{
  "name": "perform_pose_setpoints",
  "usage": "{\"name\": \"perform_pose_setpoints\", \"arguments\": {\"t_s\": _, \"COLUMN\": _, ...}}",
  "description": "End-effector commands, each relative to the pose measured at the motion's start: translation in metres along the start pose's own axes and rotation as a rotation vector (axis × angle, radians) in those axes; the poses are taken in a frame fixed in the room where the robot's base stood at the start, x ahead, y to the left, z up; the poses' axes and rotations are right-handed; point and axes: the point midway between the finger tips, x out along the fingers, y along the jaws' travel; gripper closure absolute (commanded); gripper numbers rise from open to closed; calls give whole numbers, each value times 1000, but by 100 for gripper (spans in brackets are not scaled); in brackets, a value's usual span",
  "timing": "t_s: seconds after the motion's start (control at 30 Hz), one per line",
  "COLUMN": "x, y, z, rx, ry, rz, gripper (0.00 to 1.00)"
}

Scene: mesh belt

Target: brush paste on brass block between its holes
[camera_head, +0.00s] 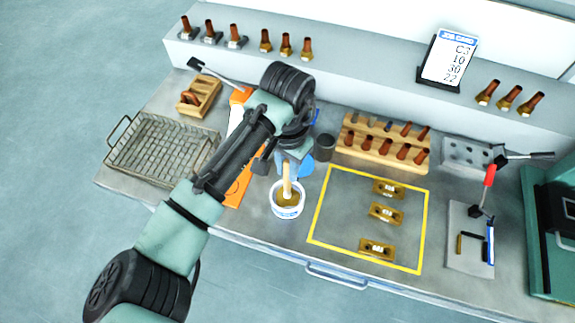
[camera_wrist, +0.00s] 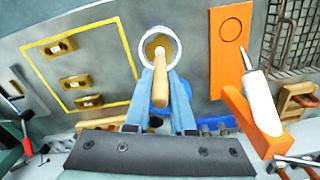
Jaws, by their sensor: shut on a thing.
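My gripper (camera_head: 288,162) is shut on the pale wooden handle of a brush (camera_head: 287,180). The brush stands roughly upright with its lower end inside a white paste pot (camera_head: 288,212), where its bristles are hidden. The pot holds brownish-yellow paste. In the wrist view, the blue fingers (camera_wrist: 160,78) are on either side of the handle (camera_wrist: 158,103), and the pot (camera_wrist: 160,35) is beyond them. Three brass blocks with holes lie in the yellow-outlined area to the right: a far one (camera_head: 388,188), a middle one (camera_head: 386,212) and a near one (camera_head: 377,249).
A dark cup (camera_head: 324,147) is beside my gripper. A wire basket (camera_head: 160,148) is at left. The outlined area left of the blocks is clear.

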Motion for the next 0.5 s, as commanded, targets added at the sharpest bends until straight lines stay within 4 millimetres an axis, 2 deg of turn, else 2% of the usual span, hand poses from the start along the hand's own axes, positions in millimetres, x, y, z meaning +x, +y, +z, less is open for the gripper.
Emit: {"name": "perform_pose_setpoints", "arguments": {"t_s": 0.5, "x": 7, "y": 0, "z": 0, "rx": 0, "ry": 1, "rz": 1, "gripper": 100}}
